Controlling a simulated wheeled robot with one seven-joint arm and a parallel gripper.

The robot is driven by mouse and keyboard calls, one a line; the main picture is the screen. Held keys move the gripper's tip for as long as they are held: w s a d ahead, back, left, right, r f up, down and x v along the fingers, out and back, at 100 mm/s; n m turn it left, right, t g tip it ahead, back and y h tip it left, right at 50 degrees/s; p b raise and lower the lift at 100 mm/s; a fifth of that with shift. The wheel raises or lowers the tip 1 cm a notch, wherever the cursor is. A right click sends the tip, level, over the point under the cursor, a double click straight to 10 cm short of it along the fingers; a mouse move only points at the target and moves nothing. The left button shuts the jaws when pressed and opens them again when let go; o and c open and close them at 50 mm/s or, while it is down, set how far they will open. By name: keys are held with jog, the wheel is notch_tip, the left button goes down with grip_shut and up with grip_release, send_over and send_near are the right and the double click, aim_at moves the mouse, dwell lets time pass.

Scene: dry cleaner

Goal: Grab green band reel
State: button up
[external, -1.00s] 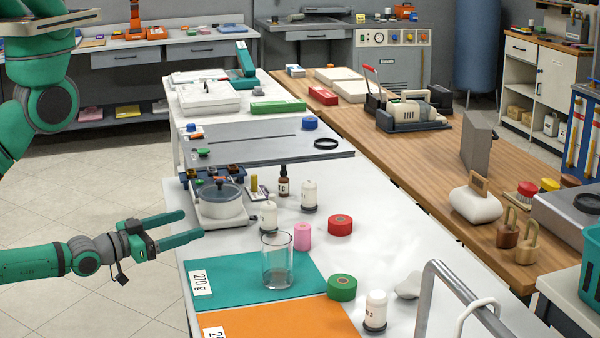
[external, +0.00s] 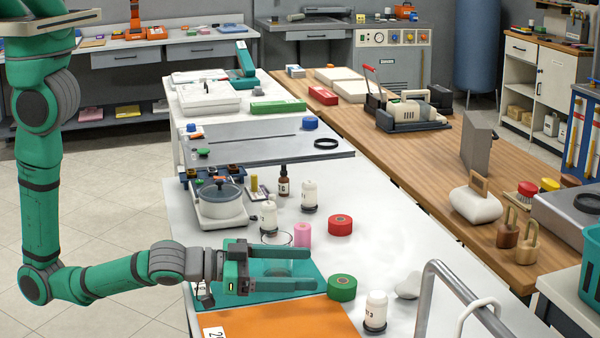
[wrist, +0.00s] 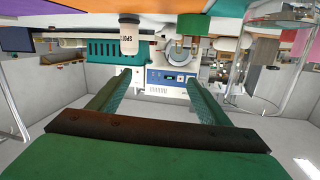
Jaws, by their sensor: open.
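The green band reel (external: 342,288) lies on the white table at the right edge of the teal mat, near the orange mat (external: 285,318). My gripper (external: 313,269) is open and empty, its fingers stretching right over the teal mat (external: 316,268). The fingertips are just left of the reel and apart from it. In the wrist view, which looks upside down, the green reel (wrist: 192,27) shows near the top, above and beyond the right-hand finger. My gripper (wrist: 158,76) holds nothing there.
A clear glass (external: 277,238) stands behind my gripper, partly hidden by it. A pink roll (external: 303,235) and a red reel (external: 340,225) are farther back. A white bottle (external: 375,311) stands just right of the green reel. A metal rail (external: 432,285) is at right.

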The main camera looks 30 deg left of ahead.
aim_at(340, 281)
jog(key=n+y, duration=0.1)
jog(key=w+f+n+y, duration=0.1)
jog(key=shift+d+f+t+y, duration=0.15)
jog(key=shift+t+y, duration=0.15)
jog(key=shift+t, duration=0.1)
jog(key=shift+w+a+f+n+y, duration=0.25)
jog(key=shift+n+y, duration=0.25)
jog(key=shift+y, duration=0.2)
jog(key=shift+a+f+n+y, duration=0.35)
jog(key=shift+n+y, duration=0.2)
jog(key=shift+y, duration=0.1)
jog(key=shift+a+f+n+y, duration=0.2)
jog(key=shift+a+n+y, duration=0.1)
jog(key=shift+n+y, duration=0.3)
jog(key=x, duration=0.4)
jog(key=shift+w, duration=0.15)
jog(key=shift+x, duration=3.2)
jog(key=shift+d+r, duration=0.15)
jog(key=shift+c, duration=0.3)
jog(key=c, duration=1.1)
